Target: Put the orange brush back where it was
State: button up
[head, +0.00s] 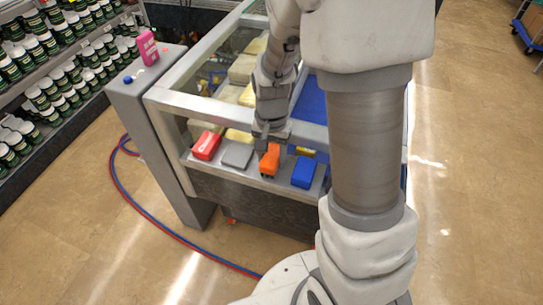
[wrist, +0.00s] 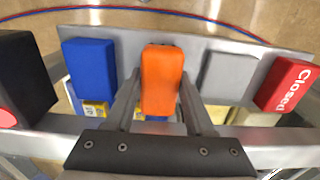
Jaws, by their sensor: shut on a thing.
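The orange brush (head: 269,160) is at the metal ledge of the machine, between a grey block and a blue block. It also shows in the wrist view (wrist: 161,78), upright between my fingers. My gripper (head: 271,138) is shut on the orange brush from above; in the wrist view a finger (wrist: 161,100) lies on each side of it. I cannot tell whether the brush's underside touches the ledge.
On the ledge (head: 228,167) stand a red block marked "Closed" (wrist: 287,84), a grey block (head: 237,155) and a blue block (head: 303,172). A glass-sided case with pale blocks (head: 242,68) lies behind. Red and blue hoses (head: 150,218) run on the floor. A pink bottle (head: 147,47) stands on the grey post.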

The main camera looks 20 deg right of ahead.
aim_at(271, 156)
jog(key=shift+f, duration=0.15)
jog(key=o, duration=1.3)
notch_tip(271, 156, up, 12)
jog(key=p, duration=0.1)
jog(key=s+r+n+t, duration=0.5)
jog(key=s+r+n, duration=0.2)
jog(key=s+r, duration=0.5)
jog(key=shift+s+t, duration=0.3)
jog(key=shift+s, duration=0.6)
